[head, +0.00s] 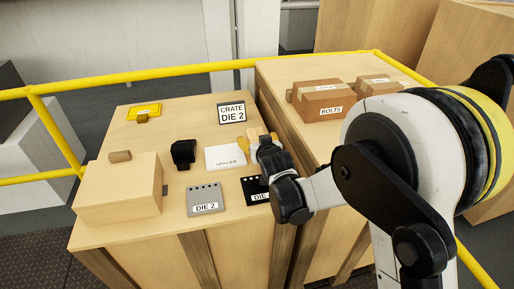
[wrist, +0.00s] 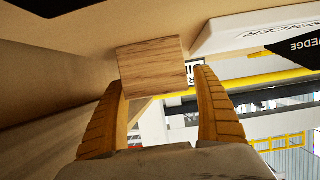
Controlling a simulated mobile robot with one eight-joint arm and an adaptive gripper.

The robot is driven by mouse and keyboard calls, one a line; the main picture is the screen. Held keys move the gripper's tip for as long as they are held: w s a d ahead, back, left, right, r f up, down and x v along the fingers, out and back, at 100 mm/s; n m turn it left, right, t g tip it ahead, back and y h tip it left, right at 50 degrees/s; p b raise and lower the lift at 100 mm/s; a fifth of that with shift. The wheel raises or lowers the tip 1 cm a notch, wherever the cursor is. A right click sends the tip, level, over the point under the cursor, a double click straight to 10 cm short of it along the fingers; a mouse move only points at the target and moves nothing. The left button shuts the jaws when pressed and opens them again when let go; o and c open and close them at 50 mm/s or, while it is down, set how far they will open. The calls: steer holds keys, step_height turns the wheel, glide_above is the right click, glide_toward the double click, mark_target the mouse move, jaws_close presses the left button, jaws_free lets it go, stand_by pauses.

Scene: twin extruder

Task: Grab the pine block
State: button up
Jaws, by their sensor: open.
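A light wooden block, which looks like the pine block (wrist: 152,66), sits at the fingertips of my gripper (wrist: 160,80) in the wrist view. The two yellow ribbed fingers stand apart, one at each side of the block. I cannot tell whether either finger touches it. In the head view my gripper (head: 259,142) is over the right side of the crate top, just right of the white spacer. A small pale part of the block (head: 256,132) shows between the fingers there; the rest is hidden by the gripper.
The crate top (head: 187,122) also holds the white spacer (head: 225,158), a black part (head: 183,153), a grey DIE 2 plate (head: 206,200), a dark die plate (head: 254,190) and a CRATE DIE 2 sign (head: 232,113). Yellow rails (head: 190,70) run behind.

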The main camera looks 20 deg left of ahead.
steer(key=shift+w+a+f, duration=0.1)
steer(key=shift+w+f, duration=0.05)
steer(key=shift+w, duration=0.1)
steer(key=shift+c, duration=0.3)
steer(key=c, duration=1.3)
